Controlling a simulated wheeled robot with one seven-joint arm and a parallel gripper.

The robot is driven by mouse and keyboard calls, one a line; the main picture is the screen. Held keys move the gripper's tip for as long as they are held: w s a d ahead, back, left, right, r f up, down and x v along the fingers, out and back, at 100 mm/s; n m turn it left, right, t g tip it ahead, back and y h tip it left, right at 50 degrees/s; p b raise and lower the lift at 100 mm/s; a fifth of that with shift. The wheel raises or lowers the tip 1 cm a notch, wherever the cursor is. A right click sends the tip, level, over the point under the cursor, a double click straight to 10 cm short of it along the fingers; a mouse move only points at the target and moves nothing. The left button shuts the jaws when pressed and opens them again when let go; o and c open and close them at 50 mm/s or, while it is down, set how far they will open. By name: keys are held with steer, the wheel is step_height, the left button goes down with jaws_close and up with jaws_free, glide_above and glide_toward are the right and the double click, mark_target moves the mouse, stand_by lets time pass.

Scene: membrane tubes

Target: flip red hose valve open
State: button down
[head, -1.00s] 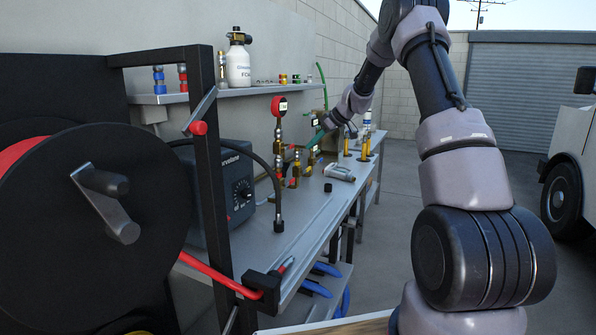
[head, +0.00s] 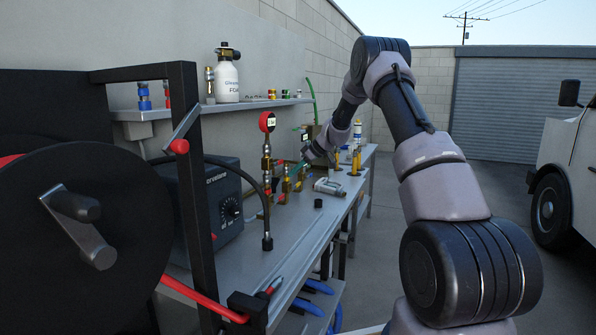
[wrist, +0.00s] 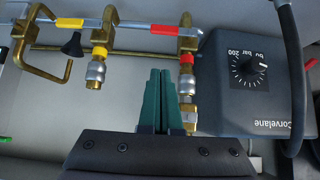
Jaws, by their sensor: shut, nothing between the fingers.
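In the wrist view, a brass valve with a red collar (wrist: 186,58) stands right of my gripper's tips. A lever with a red sleeve (wrist: 165,30) reaches left from the valve's brass body, in line with the pale bar. A similar valve with a yellow collar (wrist: 98,54) and a yellow-sleeved lever (wrist: 70,22) is to the left. My gripper (wrist: 160,72) has teal fingers pressed together, empty, just short of the red lever. I cannot tell whether they touch the valve. In the head view my gripper (head: 301,164) is small, above the bench by the brass fittings (head: 285,186).
A dark box with a dial (wrist: 248,70) stands right of the red valve, with a black hose at its far side.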

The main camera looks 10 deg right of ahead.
mark_target(279, 199)
steer(key=w+a+f, duration=0.2)
steer(key=a+f, duration=0.1)
steer(key=f, duration=0.4)
steer(key=shift+f, duration=0.4)
